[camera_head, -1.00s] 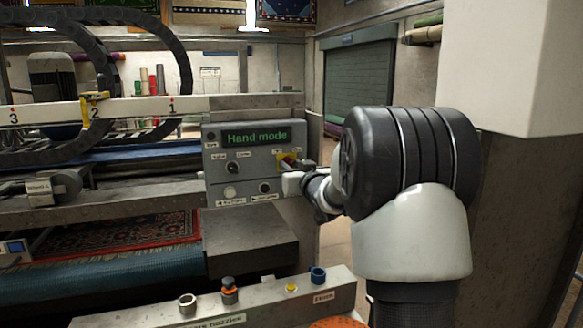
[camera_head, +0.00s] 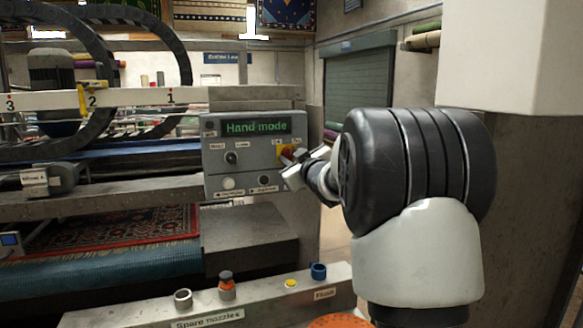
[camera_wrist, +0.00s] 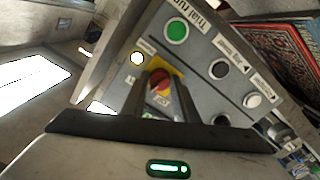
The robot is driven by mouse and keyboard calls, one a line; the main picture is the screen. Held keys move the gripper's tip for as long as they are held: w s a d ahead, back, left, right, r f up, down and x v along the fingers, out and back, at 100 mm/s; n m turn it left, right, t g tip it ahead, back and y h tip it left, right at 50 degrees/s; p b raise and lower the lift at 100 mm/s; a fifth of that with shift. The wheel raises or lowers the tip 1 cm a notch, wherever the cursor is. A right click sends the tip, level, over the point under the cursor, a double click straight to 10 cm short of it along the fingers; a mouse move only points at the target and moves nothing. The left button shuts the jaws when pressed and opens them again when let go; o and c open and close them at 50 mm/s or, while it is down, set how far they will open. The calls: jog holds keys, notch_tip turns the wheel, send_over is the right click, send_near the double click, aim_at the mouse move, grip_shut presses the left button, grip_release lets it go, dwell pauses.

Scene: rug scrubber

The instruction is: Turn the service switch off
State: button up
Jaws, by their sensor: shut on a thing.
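The service switch (camera_wrist: 160,82) is a red rotary knob on a yellow plate, on the right side of the grey control panel (camera_head: 225,160). It also shows in the head view (camera_head: 285,152), partly covered by my gripper (camera_head: 291,166). In the wrist view, the two fingers of my gripper (camera_wrist: 162,92) are on either side of the red knob, shut on it. The fingers hide parts of the yellow plate and its labels. The panel's display (camera_head: 256,127) reads "Hand mode" in green.
The panel also bears a black knob (camera_head: 231,157), a white button (camera_head: 227,183) and a green button (camera_wrist: 177,31). A ledge labelled "Spare nozzles" (camera_head: 207,319) with several nozzles runs in front. A patterned rug (camera_head: 120,240) lies at left under the machine's beam.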

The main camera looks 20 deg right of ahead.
jog(key=n+b, duration=0.4)
jog(key=n, duration=0.1)
jog(key=shift+f+n, duration=0.15)
jog(key=shift+n, duration=0.25)
jog(key=shift+n+b, duration=1.2)
jog(key=shift+n, duration=1)
jog(key=shift+r, duration=0.2)
jog(key=o, duration=1.1)
jog(key=shift+c, duration=0.2)
